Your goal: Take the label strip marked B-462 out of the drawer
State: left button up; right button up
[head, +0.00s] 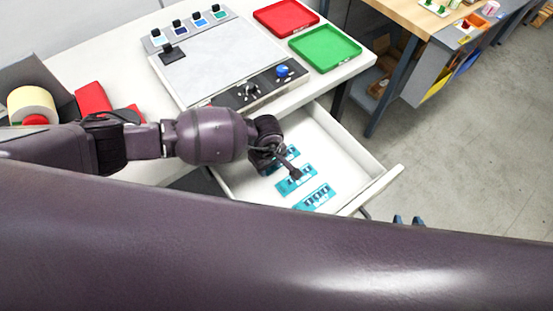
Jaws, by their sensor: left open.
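The white drawer (355,155) is pulled out from under the white worktop. Several teal label strips with dark and white markings lie on its floor. One strip (296,183) lies in the middle, one (315,198) nearer the drawer front, and one (290,151) farther in, largely hidden behind my gripper. The lettering is too small to read, so I cannot tell which is B-462. My left gripper (287,166) is open over the drawer, above the middle and farther strips. Whether it touches a strip is unclear. My right gripper is not seen.
On the worktop stand a grey-topped device (215,70) with a blue knob, a red tray (286,17), a green tray (325,48) and a label roll (32,104) at left. A wooden bench (410,15) stands at upper right.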

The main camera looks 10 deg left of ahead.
pick_arm(q)
jog(key=shift+f, duration=0.4)
grip_shut()
